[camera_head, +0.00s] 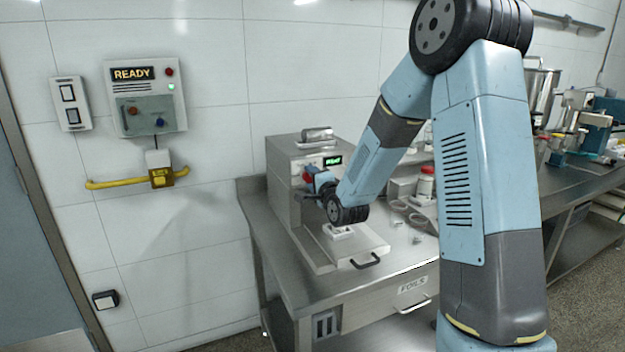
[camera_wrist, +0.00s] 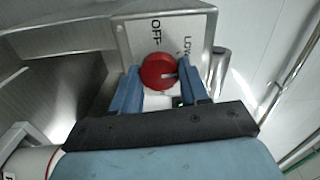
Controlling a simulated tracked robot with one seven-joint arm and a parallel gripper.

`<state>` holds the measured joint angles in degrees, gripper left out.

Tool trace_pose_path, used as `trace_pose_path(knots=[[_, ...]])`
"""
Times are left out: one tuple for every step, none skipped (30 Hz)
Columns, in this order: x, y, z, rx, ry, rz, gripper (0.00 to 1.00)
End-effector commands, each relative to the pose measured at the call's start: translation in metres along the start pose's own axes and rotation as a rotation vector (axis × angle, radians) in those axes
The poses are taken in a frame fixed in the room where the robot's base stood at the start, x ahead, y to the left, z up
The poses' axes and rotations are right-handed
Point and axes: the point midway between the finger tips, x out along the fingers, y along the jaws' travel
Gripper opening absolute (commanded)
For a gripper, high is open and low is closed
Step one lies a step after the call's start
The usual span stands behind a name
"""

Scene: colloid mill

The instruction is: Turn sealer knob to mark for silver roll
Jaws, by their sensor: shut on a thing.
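The sealer (camera_head: 285,165) is a grey metal box on the steel bench. Its red knob (camera_wrist: 158,70) is round, with a pale pointer line towards the right in the wrist view. The plate around it (camera_wrist: 130,35) reads "OFF" and what looks like "LOW"; other marks are hidden by my fingers. My gripper (camera_wrist: 160,74) is shut on the knob, one finger on each side. In the head view the knob (camera_head: 307,177) shows just beyond my gripper (camera_head: 312,180). A silver roll (camera_head: 317,134) lies on top of the sealer; a shiny cylinder (camera_wrist: 219,68) shows beside the plate in the wrist view.
A pull-out tray (camera_head: 345,255) with a small white piece (camera_head: 340,231) sits below my wrist. A white jar with a red lid (camera_head: 425,183) stands right of the sealer. A lit green display (camera_head: 332,160) is on the sealer front. A wall panel (camera_head: 146,98) reads "READY".

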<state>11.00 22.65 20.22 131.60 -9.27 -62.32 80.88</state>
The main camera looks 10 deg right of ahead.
Motion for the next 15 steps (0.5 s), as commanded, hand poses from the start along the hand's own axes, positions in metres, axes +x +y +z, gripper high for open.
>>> trace_pose_path(knots=[[-0.0013,0.004,-0.0053,0.045,0.01,0.008,0.14],[-0.0013,0.0042,-0.0049,0.074,0.009,0.008,0.14],[-0.0014,0.0046,-0.0054,0.112,0.01,0.008,0.14],[-0.0014,0.0049,-0.0055,0.141,0.011,0.009,0.14],[-0.0014,0.0051,-0.005,0.169,0.01,0.009,0.14],[-0.0014,0.0054,-0.005,0.206,0.01,0.009,0.14],[-0.0015,0.0057,-0.0053,0.232,0.011,0.009,0.14],[-0.0015,0.0058,-0.0051,0.259,0.011,0.009,0.14],[-0.0015,0.0059,-0.0045,0.294,0.01,0.009,0.14],[-0.0015,0.0061,-0.0046,0.319,0.01,0.009,0.14],[-0.0015,0.0062,-0.0045,0.342,0.011,0.009,0.14],[-0.0015,0.0062,-0.0041,0.373,0.01,0.009,0.14],[-0.0015,0.0062,-0.0037,0.396,0.01,0.009,0.14],[-0.0015,0.0064,-0.0036,0.417,0.01,0.009,0.14],[-0.0015,0.0064,-0.0032,0.443,0.009,0.009,0.14]])
